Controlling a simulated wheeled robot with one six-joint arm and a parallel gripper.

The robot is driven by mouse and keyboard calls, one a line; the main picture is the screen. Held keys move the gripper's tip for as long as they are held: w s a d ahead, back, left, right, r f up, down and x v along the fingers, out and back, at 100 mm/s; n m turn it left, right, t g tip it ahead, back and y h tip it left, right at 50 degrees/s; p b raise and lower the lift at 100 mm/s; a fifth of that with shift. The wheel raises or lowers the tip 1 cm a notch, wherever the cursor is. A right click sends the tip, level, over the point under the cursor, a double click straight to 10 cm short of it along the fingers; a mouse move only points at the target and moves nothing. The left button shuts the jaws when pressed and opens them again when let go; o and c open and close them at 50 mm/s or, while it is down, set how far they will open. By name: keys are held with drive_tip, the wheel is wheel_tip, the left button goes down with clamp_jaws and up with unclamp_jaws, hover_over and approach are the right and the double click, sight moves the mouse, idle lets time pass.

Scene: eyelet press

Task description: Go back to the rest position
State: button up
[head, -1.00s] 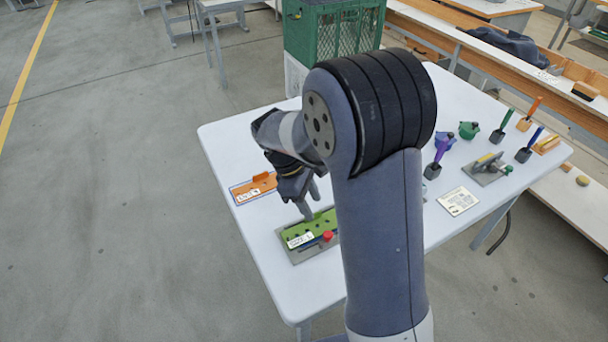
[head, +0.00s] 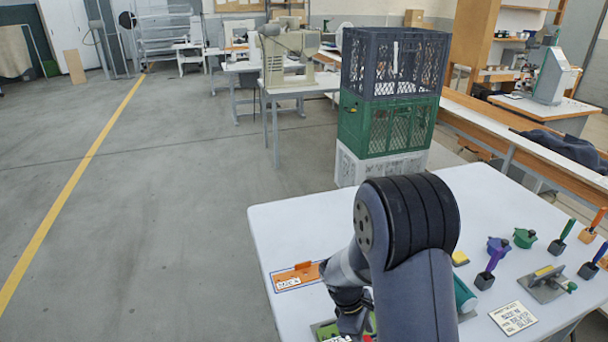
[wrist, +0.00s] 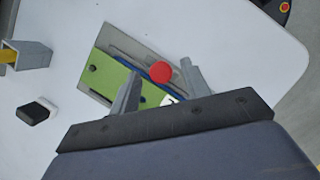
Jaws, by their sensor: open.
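My gripper (head: 350,318) is at the near left part of the white table, low in the head view and partly hidden by my arm. In the wrist view my gripper (wrist: 160,88) is open, its two grey fingers apart with nothing held between them. Below it lies a green plate (wrist: 112,78) on a grey base, with a red knob (wrist: 161,71) that shows between the fingers. In the head view only a bit of the green plate (head: 322,329) shows at the bottom edge. I cannot tell the exact height of the fingertips above the plate.
On the white table (head: 290,235) lie an orange plate (head: 300,273) in a marked outline, a printed card (head: 513,318), a toggle clamp (head: 548,283) and several coloured handled tools. Stacked crates (head: 388,125) stand behind the table. The floor to the left is open.

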drive_tip(key=shift+n, duration=0.5)
